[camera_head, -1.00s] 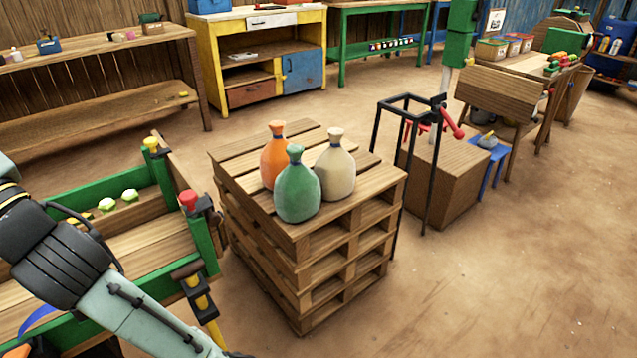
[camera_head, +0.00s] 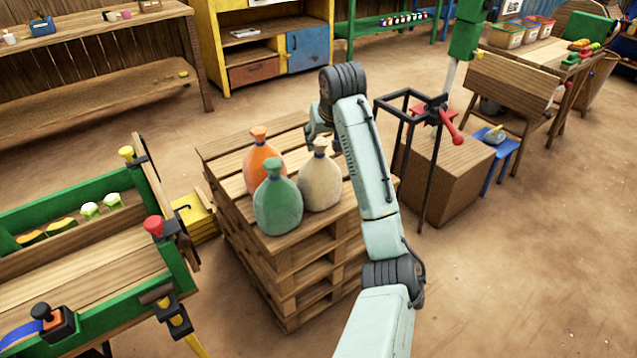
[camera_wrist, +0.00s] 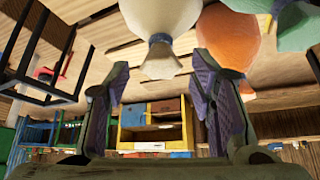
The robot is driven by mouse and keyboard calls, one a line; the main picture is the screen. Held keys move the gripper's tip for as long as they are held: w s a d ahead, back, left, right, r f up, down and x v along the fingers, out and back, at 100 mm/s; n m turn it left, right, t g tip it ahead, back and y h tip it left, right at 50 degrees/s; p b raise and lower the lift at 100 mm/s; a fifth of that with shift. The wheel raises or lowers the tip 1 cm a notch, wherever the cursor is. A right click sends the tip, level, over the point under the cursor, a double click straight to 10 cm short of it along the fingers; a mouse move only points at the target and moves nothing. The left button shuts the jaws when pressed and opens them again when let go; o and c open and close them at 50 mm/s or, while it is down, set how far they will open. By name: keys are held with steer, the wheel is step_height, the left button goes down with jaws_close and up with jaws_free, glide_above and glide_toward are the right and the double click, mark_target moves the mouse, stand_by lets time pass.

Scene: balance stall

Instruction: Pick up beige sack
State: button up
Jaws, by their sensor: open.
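The beige sack (camera_head: 321,186) stands upright on a stack of wooden pallets (camera_head: 226,150), to the right of the orange sack (camera_head: 262,160) and the green sack (camera_head: 278,205). My gripper (camera_head: 318,128) is just above and behind the beige sack's tied top, partly hidden by my arm. In the wrist view the picture is upside down. There my gripper (camera_wrist: 160,82) is open and empty. The beige sack (camera_wrist: 160,15) hangs in from the top edge, its tied neck lying in line with the gap between the fingers. I cannot tell whether the fingers touch it.
The orange sack (camera_wrist: 228,40) is close beside one finger in the wrist view. A black metal frame (camera_head: 428,160) and a wooden box (camera_head: 440,185) stand right of the pallets. A green-edged workbench (camera_head: 100,285) is at left. The floor at right is clear.

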mark_target(319, 149)
steer(key=p+x, duration=0.1)
steer(key=x, duration=0.6)
steer(key=shift+w+a+f+p, duration=0.1)
steer(key=shift+w+f+p, duration=0.1)
steer(key=shift+p, duration=0.15)
steer(key=shift+c, duration=0.2)
jaws_close()
stand_by(0.4)
